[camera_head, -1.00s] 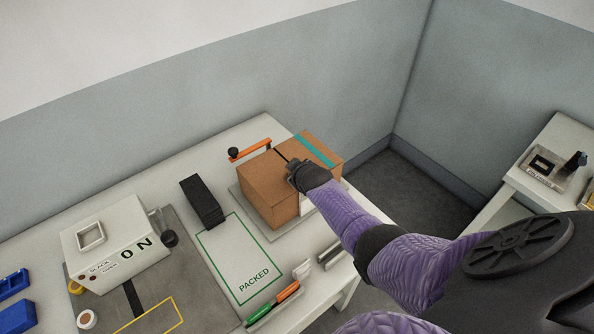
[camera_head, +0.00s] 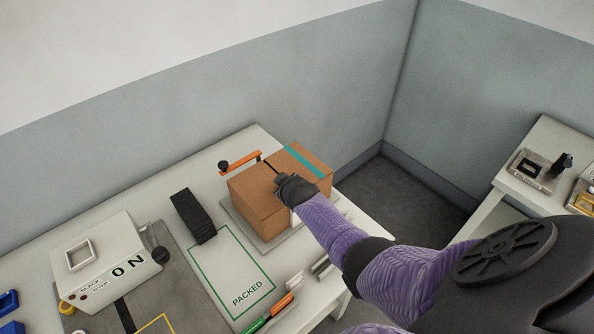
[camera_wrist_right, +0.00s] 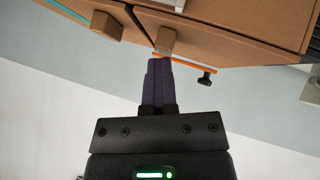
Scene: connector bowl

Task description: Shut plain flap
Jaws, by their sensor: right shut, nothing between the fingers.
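A brown carton (camera_head: 250,206) stands on a grey plate at the back of the table. Its plain flap (camera_head: 254,183) lies on the left part of the top and looks about flat; the flap with a teal strip (camera_head: 304,160) is on the right. A dark gap shows between them. My right gripper (camera_head: 278,180) is at the top of the carton near this gap, partly covering the plain flap's edge. In the right wrist view its fingers (camera_wrist_right: 158,64) are shut and empty, close to a small brown tab (camera_wrist_right: 166,42). Contact is unclear. My left gripper is out of view.
An orange bar with a black knob (camera_head: 240,162) is behind the carton. A black block (camera_head: 193,216), a green-outlined "PACKED" area (camera_head: 233,270) and a white box marked "ON" (camera_head: 104,257) are to the left. Green and orange markers (camera_head: 268,312) lie in front.

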